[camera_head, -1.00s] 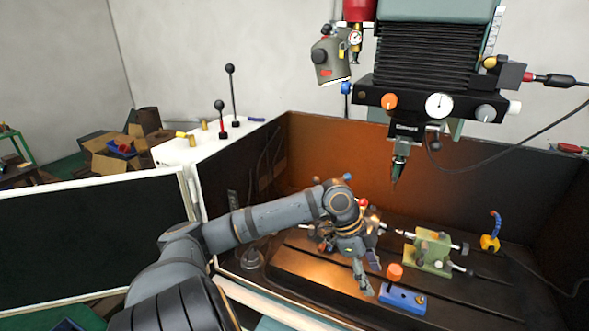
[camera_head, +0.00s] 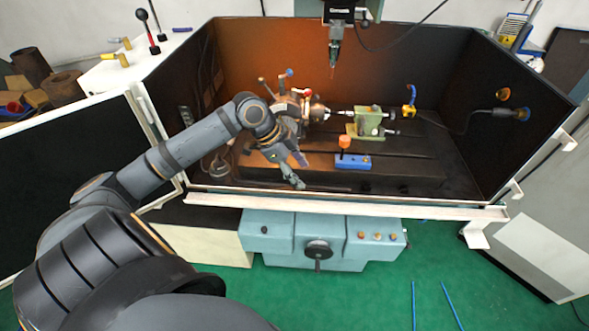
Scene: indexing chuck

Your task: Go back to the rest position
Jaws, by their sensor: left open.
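My left arm reaches in from the left over the front edge of the machine enclosure. Its gripper (camera_head: 298,172) is open and appears empty, pointing down and to the right in front of the chuck. The indexing chuck (camera_head: 309,108) stands behind the gripper on the dark machine table (camera_head: 405,170), partly hidden by my wrist. A green tailstock (camera_head: 367,121) stands to its right, with a thin shaft between them. A blue block with an orange knob (camera_head: 352,161) sits right of the gripper, apart from it. My right gripper is not in view.
The enclosure's front rail (camera_head: 350,206) runs below the gripper. An open dark door panel (camera_head: 70,150) stands at the left. The spindle tool (camera_head: 335,50) hangs above the table. Green floor (camera_head: 350,295) is clear in front, apart from two blue rods.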

